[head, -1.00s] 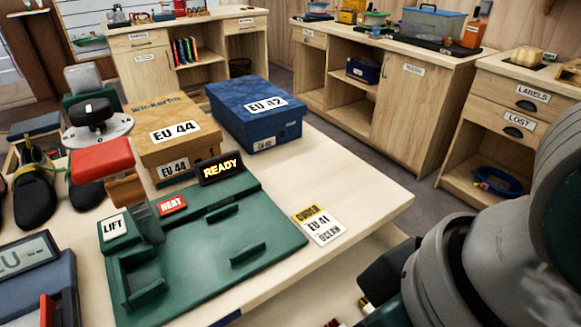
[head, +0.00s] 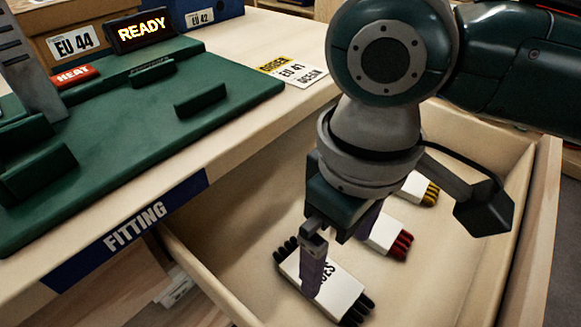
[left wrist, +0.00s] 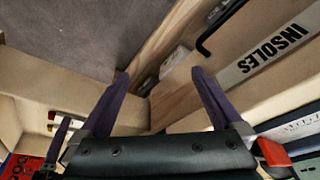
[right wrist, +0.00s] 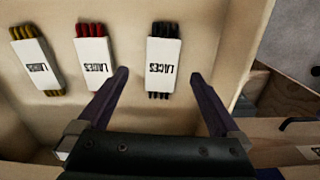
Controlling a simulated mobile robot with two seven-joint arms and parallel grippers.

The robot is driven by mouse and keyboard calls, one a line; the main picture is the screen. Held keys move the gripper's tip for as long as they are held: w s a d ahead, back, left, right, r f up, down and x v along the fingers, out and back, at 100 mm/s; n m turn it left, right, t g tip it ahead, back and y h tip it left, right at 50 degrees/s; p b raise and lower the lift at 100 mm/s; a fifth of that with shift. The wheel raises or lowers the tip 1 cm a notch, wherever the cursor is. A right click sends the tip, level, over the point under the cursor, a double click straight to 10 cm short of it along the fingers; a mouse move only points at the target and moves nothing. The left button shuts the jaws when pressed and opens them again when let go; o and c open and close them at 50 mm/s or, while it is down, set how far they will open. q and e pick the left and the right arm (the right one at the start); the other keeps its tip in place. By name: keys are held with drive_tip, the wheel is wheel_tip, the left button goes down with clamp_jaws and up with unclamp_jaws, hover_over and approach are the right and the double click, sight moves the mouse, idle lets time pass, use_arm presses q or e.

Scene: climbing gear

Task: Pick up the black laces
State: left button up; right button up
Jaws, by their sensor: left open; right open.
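The black laces (head: 340,287) lie in an open drawer, a bundle in a white paper band with black ends showing on both sides. My right gripper (head: 314,268) is over them in the head view, pointing down, and one finger hides part of the band. In the right wrist view the black laces (right wrist: 163,62) lie beyond and between the open fingertips of the right gripper (right wrist: 160,78); nothing is between the fingers. My left gripper (left wrist: 160,78) is open and empty in the left wrist view, near wooden furniture with an INSOLES label.
Red laces (head: 384,235) and yellow laces (head: 420,188) lie in the same drawer (head: 545,190), whose walls rise around them. The bench with the green fitting device (head: 130,130) stands to the left, its edge close to the drawer.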

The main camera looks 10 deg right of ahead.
sight(328, 281)
drive_tip(key=f+b, duration=0.1)
drive_tip(key=f, duration=0.1)
drive_tip(key=f+b, duration=0.1)
drive_tip(key=f, duration=0.1)
drive_tip(key=f+b, duration=0.1)
drive_tip(key=f, duration=0.2)
drive_tip(key=shift+a, duration=0.25)
drive_tip(key=shift+r, duration=0.15)
drive_tip(key=shift+c, duration=0.2)
drive_tip(key=c, duration=1.3)
drive_tip(key=shift+r, duration=0.1)
